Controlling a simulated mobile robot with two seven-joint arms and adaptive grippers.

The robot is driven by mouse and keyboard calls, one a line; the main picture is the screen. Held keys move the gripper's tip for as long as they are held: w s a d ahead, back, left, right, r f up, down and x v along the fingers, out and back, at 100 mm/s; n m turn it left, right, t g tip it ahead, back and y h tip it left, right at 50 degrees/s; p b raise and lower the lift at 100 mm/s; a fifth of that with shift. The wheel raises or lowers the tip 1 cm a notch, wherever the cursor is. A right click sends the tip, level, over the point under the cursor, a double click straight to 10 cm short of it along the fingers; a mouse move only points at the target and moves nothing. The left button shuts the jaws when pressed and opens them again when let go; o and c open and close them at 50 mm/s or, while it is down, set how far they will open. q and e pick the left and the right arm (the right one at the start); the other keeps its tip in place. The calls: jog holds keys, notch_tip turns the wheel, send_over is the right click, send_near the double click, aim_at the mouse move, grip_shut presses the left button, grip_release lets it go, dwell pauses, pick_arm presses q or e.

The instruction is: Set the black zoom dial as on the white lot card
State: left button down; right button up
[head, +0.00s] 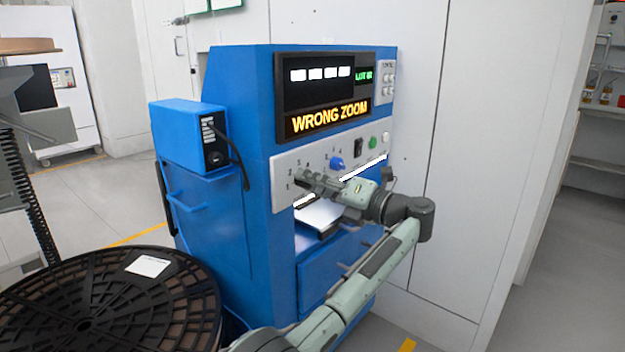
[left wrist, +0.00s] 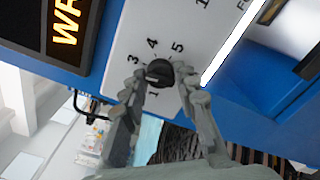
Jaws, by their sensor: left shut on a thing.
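The black zoom dial (left wrist: 159,73) is on the light panel of the blue machine, with numbers 1, 3, 4 and 5 visible around it. A pale mark on the dial points toward the left, near a finger; the number there is hidden. My left gripper (left wrist: 165,82) is shut on the dial, one finger on each side. In the head view my left gripper (head: 306,178) covers the dial. A white card (head: 148,265) lies on the black reel at lower left; its print is too small to read. My right gripper is not in view.
The machine's screen (head: 330,118) reads "WRONG ZOOM", with a green lot label above. The black reel (head: 60,310) stands at lower left.

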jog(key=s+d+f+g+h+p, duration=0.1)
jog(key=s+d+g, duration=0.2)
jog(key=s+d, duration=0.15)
pick_arm(q)
jog(key=m+p, duration=0.4)
jog(key=m, duration=1.7)
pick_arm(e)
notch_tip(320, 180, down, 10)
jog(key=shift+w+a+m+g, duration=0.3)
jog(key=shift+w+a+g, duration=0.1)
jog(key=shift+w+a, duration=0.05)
pick_arm(q)
jog(key=shift+m, duration=0.4)
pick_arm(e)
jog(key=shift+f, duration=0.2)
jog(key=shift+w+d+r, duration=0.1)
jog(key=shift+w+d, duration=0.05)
